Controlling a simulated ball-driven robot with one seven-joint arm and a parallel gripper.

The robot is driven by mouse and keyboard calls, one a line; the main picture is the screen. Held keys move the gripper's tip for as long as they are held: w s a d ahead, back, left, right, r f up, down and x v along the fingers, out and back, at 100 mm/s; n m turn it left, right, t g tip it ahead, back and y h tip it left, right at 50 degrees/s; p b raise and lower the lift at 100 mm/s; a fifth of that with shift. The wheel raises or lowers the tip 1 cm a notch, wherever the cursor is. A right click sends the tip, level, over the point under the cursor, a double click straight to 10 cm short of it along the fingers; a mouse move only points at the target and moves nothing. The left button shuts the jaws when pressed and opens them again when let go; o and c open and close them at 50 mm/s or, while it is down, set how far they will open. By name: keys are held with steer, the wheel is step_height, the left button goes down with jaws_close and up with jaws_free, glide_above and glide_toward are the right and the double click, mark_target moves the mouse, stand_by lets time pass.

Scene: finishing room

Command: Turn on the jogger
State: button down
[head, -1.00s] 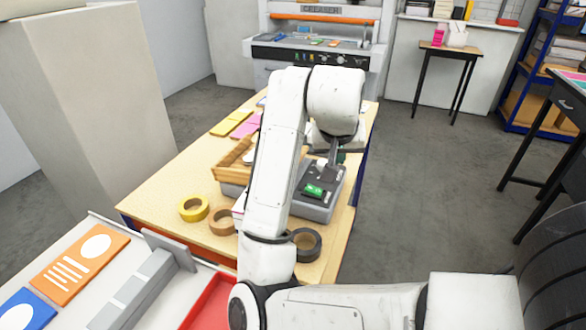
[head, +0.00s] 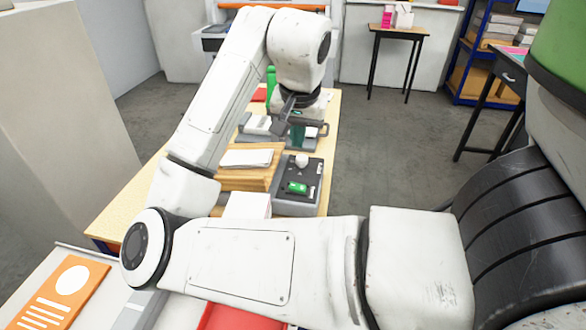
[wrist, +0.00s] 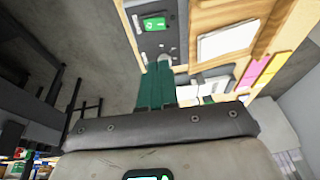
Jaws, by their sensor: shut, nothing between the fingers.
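The jogger (head: 318,175) is a grey, dark-topped machine on the wooden table. Its top carries a green switch (head: 297,187) and a pale round knob (head: 302,160). I cannot tell whether the switch is on. In the wrist view the green switch (wrist: 154,23) shows on the dark panel at the top. My gripper (head: 297,142) is shut and empty, its green fingers behind the knob in the picture, apart from the switch. In the wrist view the closed fingers (wrist: 158,66) end beside the knob, and I cannot tell whether they touch it.
A wooden tray (head: 237,183) with white paper (head: 247,158) stands left of the jogger. A green bottle (head: 271,83) stands farther back. An orange card (head: 65,292) lies on the near-left surface. Open floor (head: 375,140) lies right of the table.

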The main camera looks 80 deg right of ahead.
mark_target(293, 183)
steer(key=x, duration=0.9)
steer(key=a+x, duration=0.1)
steer(key=x, duration=0.3)
steer(key=shift+w+f+p, duration=0.25)
steer(key=shift+f+p, duration=0.05)
steer(key=shift+f, duration=0.2)
